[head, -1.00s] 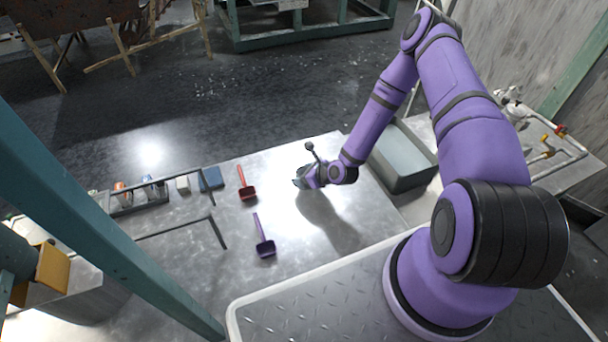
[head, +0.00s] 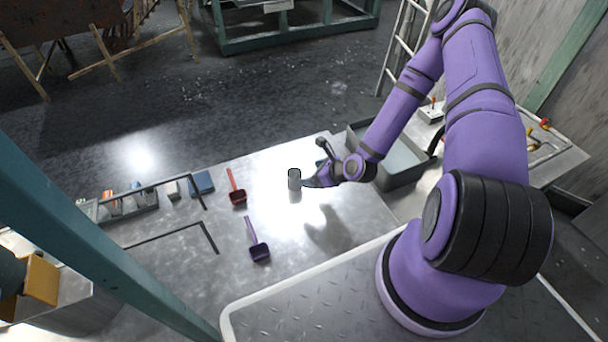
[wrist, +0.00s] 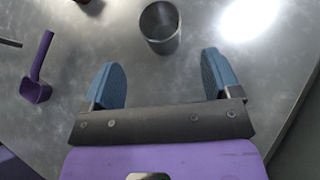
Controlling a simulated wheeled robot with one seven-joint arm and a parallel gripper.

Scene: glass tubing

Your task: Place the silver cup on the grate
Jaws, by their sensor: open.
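The silver cup (head: 294,179) is a small grey cylinder standing upright on the metal table. In the wrist view the cup (wrist: 160,27) shows its open rim, just beyond the fingertips and roughly between their lines. My gripper (head: 311,182) is just right of the cup in the head view. In the wrist view my gripper (wrist: 162,65) has its two blue fingers wide apart with nothing between them. I cannot pick out a grate with certainty in either view.
A red scoop (head: 237,190) and a purple scoop (head: 258,245) lie left of the cup. Dark bent rails (head: 205,235), a blue block (head: 201,183) and a tray (head: 130,208) of small items are farther left. A grey basin (head: 400,170) stands right. The table around the cup is bare.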

